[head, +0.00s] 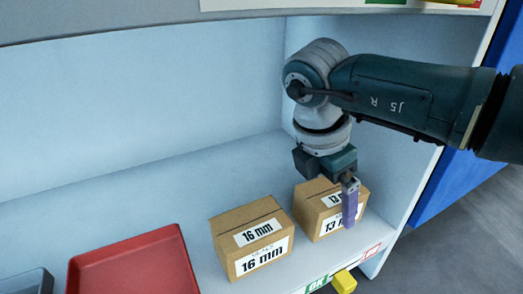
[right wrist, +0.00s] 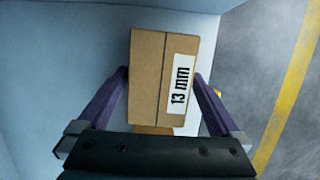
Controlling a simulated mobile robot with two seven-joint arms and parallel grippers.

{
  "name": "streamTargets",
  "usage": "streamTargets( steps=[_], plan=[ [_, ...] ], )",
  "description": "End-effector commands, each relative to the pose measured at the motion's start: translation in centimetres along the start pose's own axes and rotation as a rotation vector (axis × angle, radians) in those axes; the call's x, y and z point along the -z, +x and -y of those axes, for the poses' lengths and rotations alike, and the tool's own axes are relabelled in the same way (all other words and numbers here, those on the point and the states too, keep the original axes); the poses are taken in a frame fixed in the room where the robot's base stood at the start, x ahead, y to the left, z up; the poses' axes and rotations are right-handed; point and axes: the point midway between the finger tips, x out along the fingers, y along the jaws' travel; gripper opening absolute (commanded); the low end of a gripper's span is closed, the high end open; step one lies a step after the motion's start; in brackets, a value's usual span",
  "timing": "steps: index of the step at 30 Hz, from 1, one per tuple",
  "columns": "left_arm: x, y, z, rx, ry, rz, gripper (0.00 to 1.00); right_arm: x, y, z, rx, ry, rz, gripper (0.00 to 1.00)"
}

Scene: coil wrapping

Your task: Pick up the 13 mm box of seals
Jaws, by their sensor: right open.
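The 13 mm box (head: 327,225) is a brown cardboard box with white labels. It stands on the shelf at the right in the head view, partly hidden by my right gripper (head: 350,203). In the right wrist view the 13 mm box (right wrist: 160,75) lies between the two purple fingers of my right gripper (right wrist: 161,85). The fingers are open, one on each side of the box; whether they touch it is hard to tell. My left gripper is not in view.
A 16 mm box (head: 248,240) stands just left of the 13 mm box. A red tray (head: 130,265) lies further left, with a grey bin (head: 28,282) at the corner. The shelf's side wall (head: 400,190) is close on the right. A yellow object (head: 344,282) sits at the front edge.

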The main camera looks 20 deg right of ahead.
Motion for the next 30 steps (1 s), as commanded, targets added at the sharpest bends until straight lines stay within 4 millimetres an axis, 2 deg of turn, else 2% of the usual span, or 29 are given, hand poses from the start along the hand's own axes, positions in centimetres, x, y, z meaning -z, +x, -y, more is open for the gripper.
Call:
streamTargets(
  steps=[20, 30],
  plan=[
    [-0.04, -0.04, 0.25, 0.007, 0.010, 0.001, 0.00, 0.16, 0.45, -0.02, 0.000, 0.000, 0.000, 0.99],
    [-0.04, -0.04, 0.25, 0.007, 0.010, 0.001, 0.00, 0.16, 0.46, -0.02, 0.000, 0.000, 0.000, 0.61]
  ],
)
